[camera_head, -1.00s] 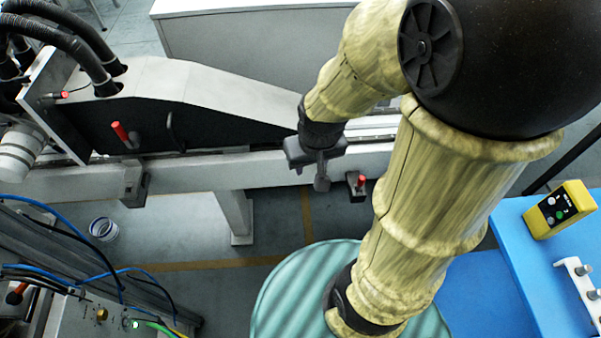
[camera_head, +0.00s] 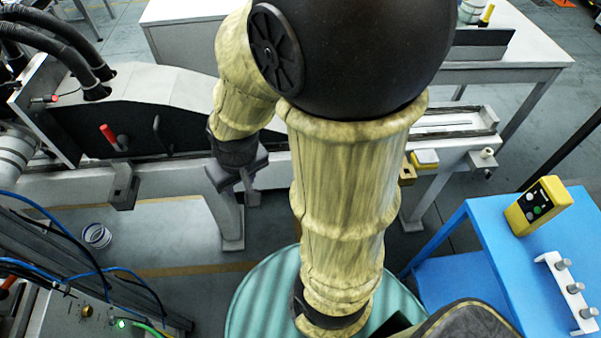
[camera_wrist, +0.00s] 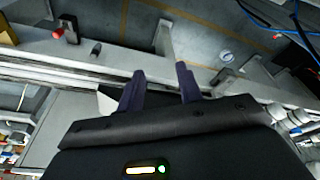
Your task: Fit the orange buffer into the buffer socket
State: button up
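I cannot make out for certain the orange buffer or its socket in either view. A small orange-brown block (camera_head: 406,172) is on the rail just right of my arm in the head view. In the wrist view an orange-yellow piece (camera_wrist: 8,35) shows at the left edge; I cannot tell if it is the same block. My gripper (camera_head: 238,190) hangs in front of the long machine rail. In the wrist view my gripper (camera_wrist: 160,78) has two dark fingers spread apart with nothing seen between them. My arm hides part of the rail.
A red-tipped fitting (camera_wrist: 57,33) sits on the rail. A red handle (camera_head: 108,137) stands on the machine at left. A yellow button box (camera_head: 538,205) and a white rack with grey pegs (camera_head: 567,290) are on the blue table (camera_head: 490,245). A white roll (camera_head: 97,236) lies on the floor.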

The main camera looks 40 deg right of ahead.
jog(key=s+d+f+n+g+h+b, duration=0.1)
jog(key=d+f+n+g+h+b, duration=0.3)
jog(key=f+b, duration=0.65)
jog(key=s+d+f+n+g+h+b, duration=0.15)
jog(key=d+f+n+h+b, duration=0.3)
jog(key=f, duration=1.05)
jog(key=w+d+f+n+t+h+b, duration=0.4)
jog(key=w+f+n+t+h+b, duration=0.3)
jog(key=w+f+n+h+b, duration=0.35)
jog(key=w+d+r+n+y+b, duration=0.1)
jog(key=w+d, duration=0.2)
jog(key=d, duration=0.9)
jog(key=shift+w+n, duration=0.2)
jog(key=shift+n, duration=0.1)
